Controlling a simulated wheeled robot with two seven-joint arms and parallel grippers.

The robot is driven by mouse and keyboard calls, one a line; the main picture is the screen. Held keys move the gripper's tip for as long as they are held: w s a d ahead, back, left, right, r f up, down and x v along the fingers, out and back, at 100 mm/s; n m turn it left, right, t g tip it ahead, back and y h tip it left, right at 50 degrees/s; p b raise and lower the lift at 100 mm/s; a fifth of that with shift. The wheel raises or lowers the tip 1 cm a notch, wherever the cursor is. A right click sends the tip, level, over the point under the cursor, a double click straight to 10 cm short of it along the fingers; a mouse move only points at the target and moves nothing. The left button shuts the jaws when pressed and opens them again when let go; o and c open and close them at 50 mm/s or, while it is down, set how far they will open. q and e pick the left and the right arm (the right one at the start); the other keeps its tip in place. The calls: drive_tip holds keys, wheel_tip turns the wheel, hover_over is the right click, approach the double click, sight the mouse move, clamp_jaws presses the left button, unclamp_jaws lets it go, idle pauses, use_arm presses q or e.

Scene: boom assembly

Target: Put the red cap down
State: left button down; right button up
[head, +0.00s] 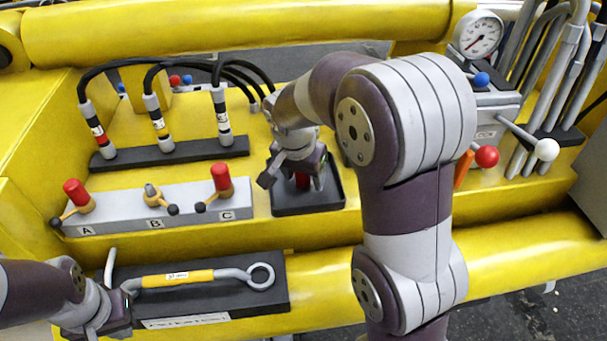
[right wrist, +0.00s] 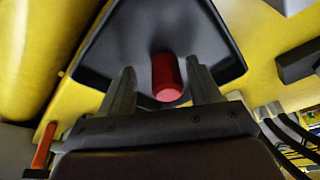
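The red cap (right wrist: 167,77) is in the black tray (head: 309,210), between the two fingers of my right gripper (right wrist: 163,88). In the right wrist view, gaps show between the cap and the fingers, so the gripper is open around it. In the head view the cap (head: 302,180) is mostly hidden by my right gripper (head: 297,175). My left gripper (head: 112,290) is at the left end of the yellow-gripped tool (head: 178,278); I cannot tell whether it is shut on it.
The grey valve block (head: 185,212) carries red caps at A (head: 76,192) and C (head: 221,178); B (head: 153,194) shows a bare fitting. Hoses rise from a black strip (head: 175,152) behind. A gauge (head: 477,36) and levers with red (head: 487,156) and white knobs (head: 547,149) stand right.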

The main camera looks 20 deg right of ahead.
drive_tip(key=shift+s, duration=0.1)
drive_tip(key=p+v, duration=0.2)
drive_tip(key=v, duration=0.1)
drive_tip(key=w+p+v, duration=0.1)
drive_tip(key=v, duration=0.1)
drive_tip(key=shift+d+r+p, duration=0.1)
drive_tip(key=shift+r+p, duration=0.05)
drive_tip(key=shift+p, duration=0.2)
drive_tip(key=s+p+v, duration=0.1)
drive_tip(key=p+v, duration=0.3)
drive_tip(key=v, duration=0.3)
drive_tip(key=s+a+f+n+y, duration=0.1)
drive_tip(key=s+f+n+y, duration=0.1)
drive_tip(key=s+f+n, duration=0.7)
drive_tip(key=shift+s+f+n+g, duration=0.4)
drive_tip(key=shift+s+f, duration=0.55)
drive_tip(key=shift+s, duration=0.65)
drive_tip(key=shift+s+a, duration=0.1)
drive_tip(key=shift+s, duration=0.1)
